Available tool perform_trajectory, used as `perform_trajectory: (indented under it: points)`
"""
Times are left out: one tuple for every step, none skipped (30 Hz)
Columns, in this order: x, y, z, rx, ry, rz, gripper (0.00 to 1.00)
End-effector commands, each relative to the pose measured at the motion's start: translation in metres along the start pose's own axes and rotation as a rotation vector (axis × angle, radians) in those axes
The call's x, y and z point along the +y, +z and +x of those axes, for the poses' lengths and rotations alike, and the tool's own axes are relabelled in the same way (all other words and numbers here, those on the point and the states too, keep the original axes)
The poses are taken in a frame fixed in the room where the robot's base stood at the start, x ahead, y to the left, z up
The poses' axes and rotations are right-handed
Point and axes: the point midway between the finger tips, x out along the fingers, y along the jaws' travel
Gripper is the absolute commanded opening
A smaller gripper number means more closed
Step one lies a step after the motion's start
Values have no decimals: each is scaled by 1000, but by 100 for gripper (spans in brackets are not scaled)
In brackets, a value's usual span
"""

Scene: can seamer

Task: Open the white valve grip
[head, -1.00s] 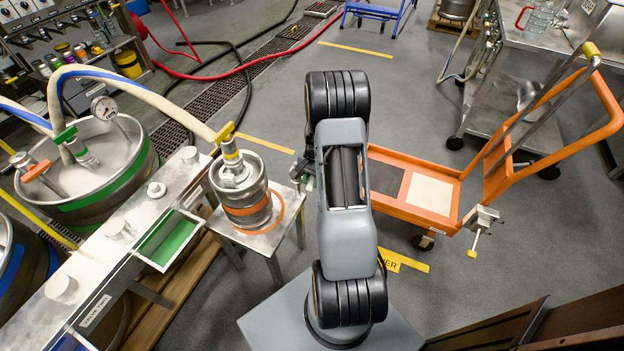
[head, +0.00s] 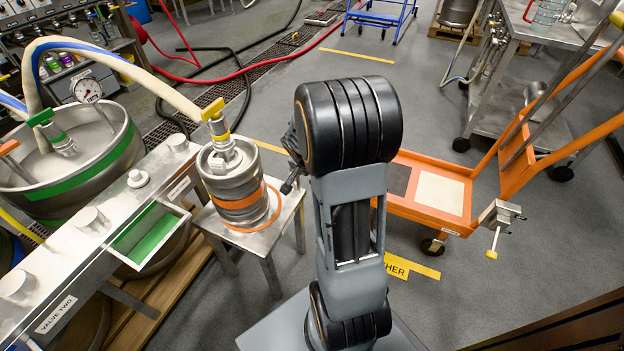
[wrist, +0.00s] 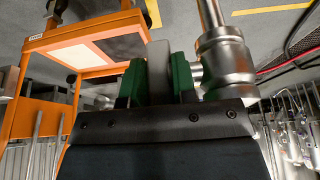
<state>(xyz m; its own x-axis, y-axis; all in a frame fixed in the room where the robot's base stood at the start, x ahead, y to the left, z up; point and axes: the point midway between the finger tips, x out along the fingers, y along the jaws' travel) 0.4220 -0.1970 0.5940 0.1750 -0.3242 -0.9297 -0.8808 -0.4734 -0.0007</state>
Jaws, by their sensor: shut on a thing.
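In the wrist view my gripper (wrist: 157,84) has green finger pads, shut on both sides of a flat pale grey piece (wrist: 158,60). This piece appears to be the white valve grip in shade, and it stands up between the pads. Right beside it is a shiny metal pipe fitting (wrist: 226,62), with a short stub pointing toward the right pad. Whether the stub joins the grip is hidden by that pad. In the head view my arm hides the grip, and only a small dark part of my wrist end shows left of the arm.
An orange cart (head: 430,195) stands right of my arm. A small keg (head: 235,190) with a yellow-handled coupler and hose sits on a metal stand (head: 262,238) to the left.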

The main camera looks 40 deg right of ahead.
Motion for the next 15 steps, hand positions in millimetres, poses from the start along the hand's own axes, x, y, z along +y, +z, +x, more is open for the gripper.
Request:
perform_trajectory:
  points:
    - [-1,1,3,10,-3,0,2]
    - [-1,1,3,15,-2,-1,2]
    - [-1,1,2,19,-2,0,2]
    - [-1,1,2,22,-2,0,2]
    - [-1,1,1,24,-2,1,2]
    - [-1,0,1,27,-2,1,2]
    - [-1,0,0,28,-2,1,2]
    - [0,0,0,29,-2,1,2]
    - [0,0,0,30,-2,1,2]
    - [0,0,0,31,-2,1,2]
    - [0,0,0,31,-2,1,2]
    - [0,0,0,31,-2,1,2]
    - [0,0,-1,31,-2,1,2]
    - [0,0,-1,31,-2,1,2]
    - [0,0,-1,31,-2,1,2]
